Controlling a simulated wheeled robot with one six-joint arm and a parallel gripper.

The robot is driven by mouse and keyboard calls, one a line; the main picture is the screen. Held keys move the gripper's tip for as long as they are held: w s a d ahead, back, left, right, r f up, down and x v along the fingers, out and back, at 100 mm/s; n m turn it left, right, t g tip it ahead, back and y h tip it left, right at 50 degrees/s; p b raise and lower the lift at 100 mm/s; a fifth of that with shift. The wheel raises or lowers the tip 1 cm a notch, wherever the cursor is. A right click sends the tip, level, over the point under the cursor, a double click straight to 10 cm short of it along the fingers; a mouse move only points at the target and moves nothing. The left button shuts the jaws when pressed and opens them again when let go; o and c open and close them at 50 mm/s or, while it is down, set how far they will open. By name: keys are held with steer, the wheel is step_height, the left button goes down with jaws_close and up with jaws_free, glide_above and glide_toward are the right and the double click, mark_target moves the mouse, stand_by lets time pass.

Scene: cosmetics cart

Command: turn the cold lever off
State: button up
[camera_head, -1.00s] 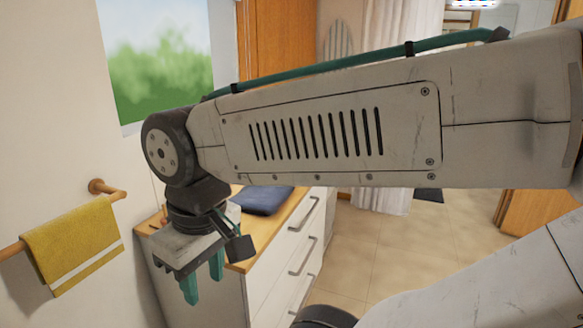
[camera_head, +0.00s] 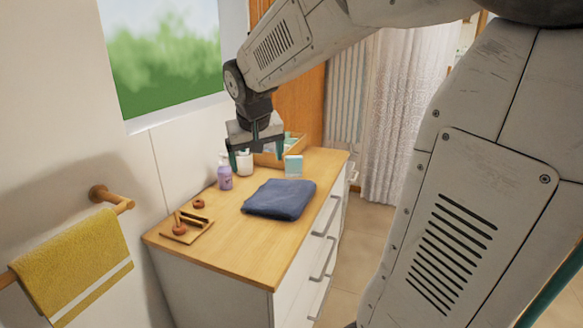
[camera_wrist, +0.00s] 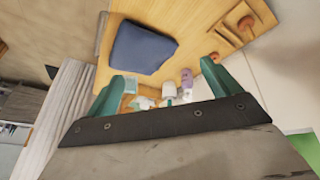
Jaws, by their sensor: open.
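I cannot make out a cold lever for certain in either view. A small wooden board (camera_head: 191,232) lies at the near left of the cabinet top, with a round brown knob-like piece (camera_head: 180,229) and dark bars on it. A second round brown piece (camera_head: 198,203) sits just behind the board. The board also shows at the upper right of the wrist view (camera_wrist: 228,32). My gripper (camera_head: 257,155) is open and empty, above the back part of the cabinet top, far from the board. Its two green fingers also show in the wrist view (camera_wrist: 166,75).
A folded dark blue cloth (camera_head: 280,199) lies mid-top on the wooden cabinet (camera_head: 235,245). A purple bottle (camera_head: 225,178), a white cup (camera_head: 245,164), a pale teal box (camera_head: 294,166) and a wooden crate (camera_head: 297,149) stand behind. A yellow towel (camera_head: 72,262) hangs at left.

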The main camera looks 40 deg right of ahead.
steer(key=w+d+f+m+h, duration=0.1)
steer(key=w+d+f+m, duration=0.1)
steer(key=w+d, duration=0.75)
steer(key=m+t+h, duration=0.2)
steer(key=t, duration=0.1)
glide_toward(294, 157)
steer(key=x, duration=1.2)
steer(key=shift+w+d, duration=0.3)
steer(key=shift+d, duration=0.1)
steer(key=c, duration=1.1)
steer(key=shift+c, duration=0.2)
steer(key=shift+r, duration=0.15)
